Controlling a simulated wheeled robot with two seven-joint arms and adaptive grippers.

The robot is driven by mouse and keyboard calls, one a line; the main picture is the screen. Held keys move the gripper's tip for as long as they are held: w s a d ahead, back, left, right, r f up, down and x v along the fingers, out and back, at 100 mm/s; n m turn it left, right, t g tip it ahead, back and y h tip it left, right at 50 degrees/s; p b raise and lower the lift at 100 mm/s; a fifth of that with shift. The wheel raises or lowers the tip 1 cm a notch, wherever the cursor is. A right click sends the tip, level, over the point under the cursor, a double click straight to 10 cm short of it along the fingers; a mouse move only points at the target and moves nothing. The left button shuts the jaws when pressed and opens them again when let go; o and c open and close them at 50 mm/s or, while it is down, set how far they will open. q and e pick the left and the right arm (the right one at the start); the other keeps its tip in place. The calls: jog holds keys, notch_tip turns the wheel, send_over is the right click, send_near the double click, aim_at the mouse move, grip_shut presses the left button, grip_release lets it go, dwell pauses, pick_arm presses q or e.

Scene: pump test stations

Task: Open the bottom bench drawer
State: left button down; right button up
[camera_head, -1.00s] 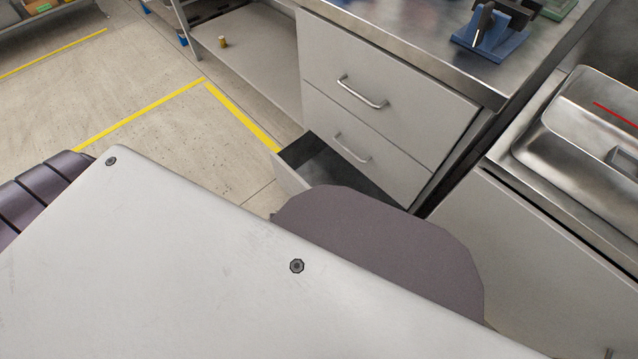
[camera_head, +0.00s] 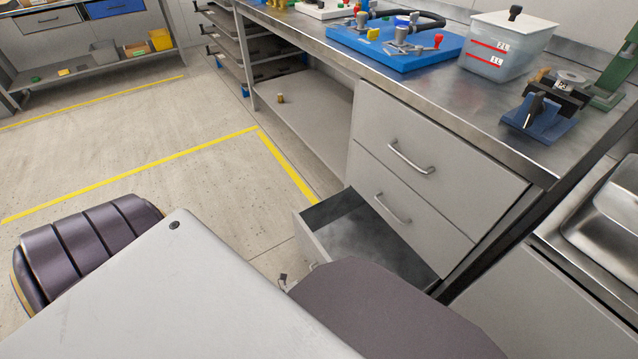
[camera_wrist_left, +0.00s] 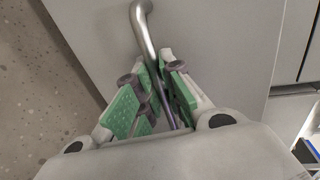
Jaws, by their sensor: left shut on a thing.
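The bottom bench drawer is pulled out, with its grey front (camera_head: 312,240) standing away from the bench and its dark, empty-looking interior (camera_head: 370,240) showing from above. Its near part is hidden behind my own arm. In the left wrist view, the bar handle (camera_wrist_left: 146,32) on the grey drawer front (camera_wrist_left: 215,50) passes between the green-padded fingers of my left gripper (camera_wrist_left: 158,72), which is shut on it. In the head view, my arm mostly covers that gripper. My right gripper is in neither view.
Two closed drawers, upper (camera_head: 435,160) and middle (camera_head: 400,205), sit above the open one. The steel bench top (camera_head: 450,95) carries a blue board (camera_head: 385,48), a clear tank (camera_head: 505,50) and a blue fixture (camera_head: 540,122). Open floor (camera_head: 130,135) with yellow lines lies left.

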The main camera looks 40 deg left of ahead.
pick_arm(q)
jog(key=c, duration=1.5)
grip_release()
jog(key=shift+v, duration=6.05)
jog(key=shift+s, duration=0.1)
